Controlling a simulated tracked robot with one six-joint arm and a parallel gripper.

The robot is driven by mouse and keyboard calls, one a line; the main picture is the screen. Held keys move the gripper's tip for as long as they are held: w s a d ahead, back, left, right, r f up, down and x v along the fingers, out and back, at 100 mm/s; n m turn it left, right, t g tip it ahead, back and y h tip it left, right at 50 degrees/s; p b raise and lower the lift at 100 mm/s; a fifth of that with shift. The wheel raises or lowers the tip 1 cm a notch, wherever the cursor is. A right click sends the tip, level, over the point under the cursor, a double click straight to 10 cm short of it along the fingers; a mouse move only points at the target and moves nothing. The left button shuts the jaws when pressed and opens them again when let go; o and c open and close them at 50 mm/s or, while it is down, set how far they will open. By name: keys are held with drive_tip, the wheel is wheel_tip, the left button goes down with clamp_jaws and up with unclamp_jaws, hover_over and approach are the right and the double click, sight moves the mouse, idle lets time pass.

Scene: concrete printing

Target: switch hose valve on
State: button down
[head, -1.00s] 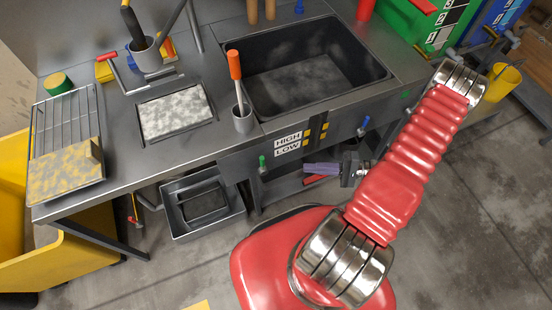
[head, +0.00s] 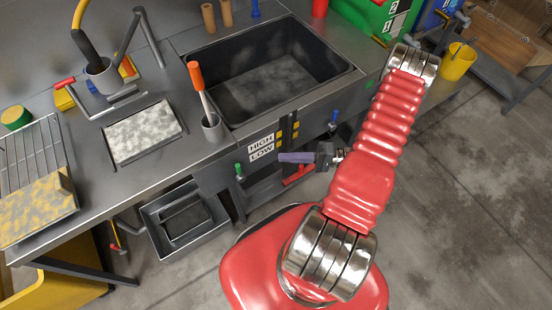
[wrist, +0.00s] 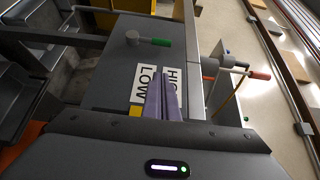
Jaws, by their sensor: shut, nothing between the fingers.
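A small valve with a green handle (head: 239,172) hangs at the front panel under the bench, left of my gripper. It also shows in the wrist view (wrist: 152,40), beyond the fingers. A valve with a blue handle (head: 333,118) is on the front to the right, and a red handle (head: 298,175) is just below my gripper. I cannot tell which one is the hose valve. My gripper (head: 281,157), with purple fingers, is shut and empty in front of the HIGH/LOW panel (head: 262,147). In the wrist view my gripper (wrist: 162,78) overlaps those labels.
A grey tray (head: 182,220) sits low on the left. A yellow bucket (head: 457,62) is at right. The floor at lower right is clear.

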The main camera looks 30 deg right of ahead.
sight(239, 173)
drive_tip(key=s+a+x, duration=0.1)
drive_tip(key=s+x, duration=0.1)
drive_tip(key=x, duration=1)
drive_tip(key=shift+s+a, duration=0.25)
drive_tip(key=shift+a, duration=0.1)
